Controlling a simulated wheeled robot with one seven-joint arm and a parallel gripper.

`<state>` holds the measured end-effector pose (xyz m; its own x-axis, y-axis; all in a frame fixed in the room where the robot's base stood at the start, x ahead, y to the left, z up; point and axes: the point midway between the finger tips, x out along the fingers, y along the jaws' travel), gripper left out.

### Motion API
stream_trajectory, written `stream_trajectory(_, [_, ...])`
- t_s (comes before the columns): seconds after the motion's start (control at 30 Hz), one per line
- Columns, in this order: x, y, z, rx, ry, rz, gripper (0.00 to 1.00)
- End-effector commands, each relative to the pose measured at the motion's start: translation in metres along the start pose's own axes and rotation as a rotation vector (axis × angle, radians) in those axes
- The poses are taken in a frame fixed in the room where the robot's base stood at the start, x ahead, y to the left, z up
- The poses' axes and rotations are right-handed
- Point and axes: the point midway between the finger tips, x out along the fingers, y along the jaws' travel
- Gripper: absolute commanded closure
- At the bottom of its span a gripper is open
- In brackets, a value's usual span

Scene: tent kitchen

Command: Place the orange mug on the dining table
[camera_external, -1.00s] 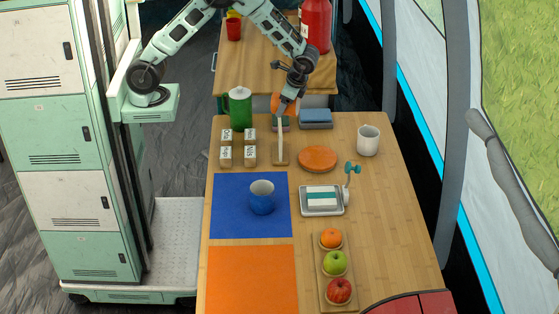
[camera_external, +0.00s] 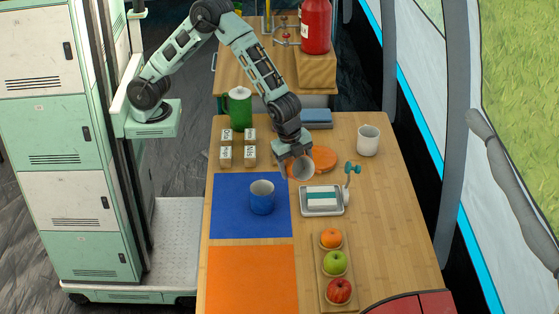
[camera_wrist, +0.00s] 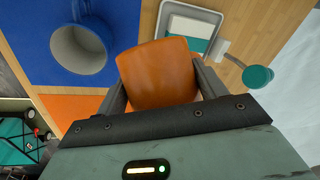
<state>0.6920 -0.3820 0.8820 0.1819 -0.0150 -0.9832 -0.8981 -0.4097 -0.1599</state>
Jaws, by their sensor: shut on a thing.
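The orange mug (camera_wrist: 158,72) is between the two fingers of my gripper (camera_wrist: 162,84) in the wrist view. In the external view my gripper (camera_external: 293,155) is shut on it above the wooden dining table (camera_external: 385,230). There the mug (camera_external: 302,169) appears tilted, with its grey inside facing the camera. The mug looks apart from the tabletop, but its exact height is unclear. It is in front of the orange round board (camera_external: 324,159), which it and my gripper partly cover.
A blue mug (camera_external: 262,200) stands on the blue mat (camera_external: 225,220), left of my gripper. An orange mat (camera_external: 252,280) lies nearer and looks bare. A tray with a white and teal block (camera_external: 322,199), fruit tray (camera_external: 325,300), white mug (camera_external: 368,141), jars (camera_external: 237,150) and green canister (camera_external: 240,109) stand around.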

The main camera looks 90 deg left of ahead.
Motion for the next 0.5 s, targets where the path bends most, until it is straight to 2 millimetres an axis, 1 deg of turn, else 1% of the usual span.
stream_trajectory(0.03, [0.009,0.014,-0.019,0.067,0.060,0.009,0.58])
stream_trajectory(0.2, [0.013,0.058,-0.084,0.304,0.286,0.071,0.58])
stream_trajectory(0.3, [0.009,0.083,-0.118,0.427,0.412,0.128,0.58])
stream_trajectory(0.37, [0.005,0.097,-0.136,0.491,0.482,0.165,0.58])
stream_trajectory(0.5, [-0.009,0.131,-0.180,0.634,0.648,0.278,0.58])
